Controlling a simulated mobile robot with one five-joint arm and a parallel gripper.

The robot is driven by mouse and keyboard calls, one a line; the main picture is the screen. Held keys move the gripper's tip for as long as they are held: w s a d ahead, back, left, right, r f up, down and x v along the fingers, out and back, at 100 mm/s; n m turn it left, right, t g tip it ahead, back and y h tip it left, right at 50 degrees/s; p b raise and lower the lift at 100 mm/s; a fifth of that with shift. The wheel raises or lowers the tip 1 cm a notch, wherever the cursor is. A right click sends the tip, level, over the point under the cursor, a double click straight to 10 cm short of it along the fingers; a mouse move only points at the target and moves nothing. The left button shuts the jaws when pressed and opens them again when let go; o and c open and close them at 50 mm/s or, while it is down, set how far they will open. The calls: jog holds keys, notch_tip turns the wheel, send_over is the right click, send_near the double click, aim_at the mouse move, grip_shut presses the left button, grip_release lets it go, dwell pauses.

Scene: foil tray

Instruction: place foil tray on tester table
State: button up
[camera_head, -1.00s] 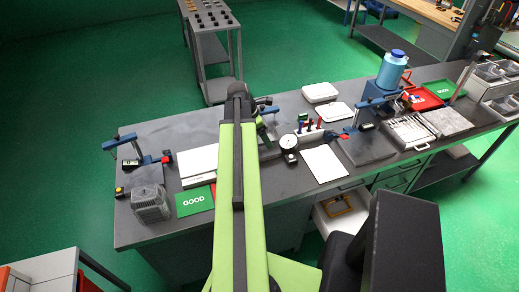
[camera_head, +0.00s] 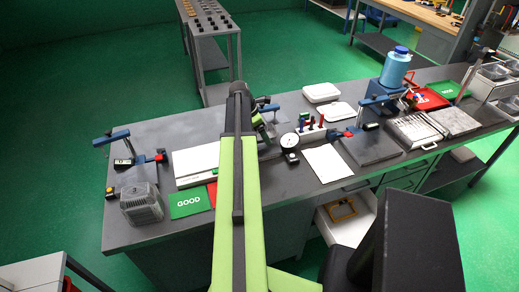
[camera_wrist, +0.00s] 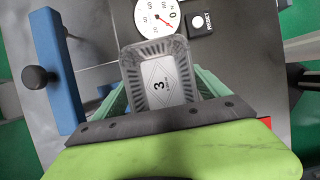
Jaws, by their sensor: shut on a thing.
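The foil tray (camera_wrist: 160,72) is a silver rectangular tray with a crimped rim and a printed "3". It shows in the wrist view between the green fingers of my gripper (camera_wrist: 160,92), which is shut on it. Beyond it in the wrist view are a round white dial (camera_wrist: 155,18) and a blue post (camera_wrist: 55,70) with a black knob. Grey metal shows around the tray, but I cannot tell whether the tray touches it. In the head view my arm hides the held tray. Which surface is the tester table is not clear.
The grey bench (camera_head: 300,183) carries a stack of silver trays (camera_head: 142,203), a green GOOD sheet (camera_head: 188,201), blue-armed fixtures (camera_head: 118,137), a dial gauge (camera_head: 289,141), a white sheet (camera_head: 325,163) and a blue bottle (camera_head: 396,66). An open drawer (camera_head: 346,220) juts from the front.

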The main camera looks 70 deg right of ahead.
aim_at(258, 138)
jog(key=shift+w+a+f, duration=0.2)
jog(key=shift+w+f, duration=0.2)
jog(key=shift+w, duration=0.2)
notch_tip(258, 138, down, 4)
jog(key=b, duration=0.4)
jog(key=shift+f+b, duration=0.2)
jog(key=shift+b, duration=0.1)
jog(key=o, duration=1.1)
jog(key=shift+r, duration=0.1)
jog(key=shift+o, duration=0.2)
jog(key=shift+r, duration=0.1)
jog(key=shift+r+p, duration=0.2)
jog(key=shift+p, duration=0.2)
jog(key=p+v, duration=1.1)
jog(key=v, duration=0.1)
jog(key=shift+f, duration=0.15)
